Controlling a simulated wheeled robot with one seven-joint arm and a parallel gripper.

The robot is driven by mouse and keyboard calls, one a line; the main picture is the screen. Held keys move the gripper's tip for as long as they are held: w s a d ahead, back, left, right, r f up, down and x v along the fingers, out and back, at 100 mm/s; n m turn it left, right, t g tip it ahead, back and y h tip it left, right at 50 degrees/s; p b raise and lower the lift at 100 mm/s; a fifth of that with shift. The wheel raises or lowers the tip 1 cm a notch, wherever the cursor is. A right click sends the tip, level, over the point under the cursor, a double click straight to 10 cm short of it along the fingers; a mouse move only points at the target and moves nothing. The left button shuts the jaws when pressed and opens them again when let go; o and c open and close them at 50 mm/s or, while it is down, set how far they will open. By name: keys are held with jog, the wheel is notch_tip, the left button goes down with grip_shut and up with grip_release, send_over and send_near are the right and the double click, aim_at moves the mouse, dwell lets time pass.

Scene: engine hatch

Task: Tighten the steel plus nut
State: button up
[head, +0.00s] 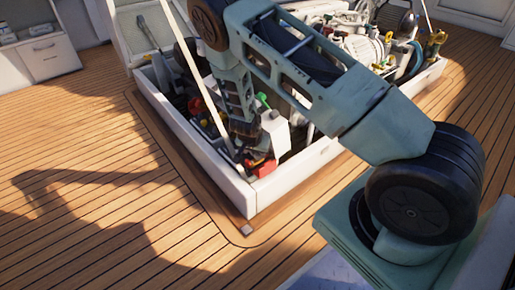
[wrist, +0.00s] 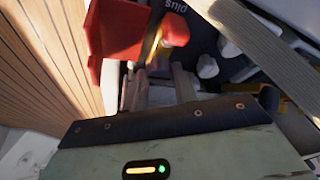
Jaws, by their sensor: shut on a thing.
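My gripper (wrist: 159,84) reaches down into the engine hatch, its two grey fingers closed at the battery's plus end. The steel plus nut is small and mostly hidden between the fingertips, so its seating and turn cannot be made out. A red cover (wrist: 116,32) stands just beyond the fingers in the wrist view. A red cap (wrist: 175,30) with yellow under it is close to its right, by the dark battery top with the upside-down word "plus" (wrist: 174,6). In the head view my wrist hides the nut; red parts (head: 262,168) show below it.
The white hatch rim (head: 232,188) runs close beside my gripper. A white container (head: 275,130) stands right of my wrist. A thin pale prop (head: 190,65) slants down left of my arm. The engine (head: 362,48) fills the back right. The wooden deck at left is clear.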

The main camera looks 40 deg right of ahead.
jog(key=shift+r+m+p, duration=0.3)
jog(key=shift+p, duration=0.7)
jog(key=shift+f+p, duration=0.3)
jog(key=shift+p, duration=0.05)
jog(key=o, duration=1)
jog(key=shift+c, duration=0.2)
jog(key=shift+r, duration=0.1)
jog(key=p+v, duration=0.9)
jog(key=v, duration=0.8)
jog(key=shift+w+a, duration=0.15)
jog(key=shift+w, duration=0.1)
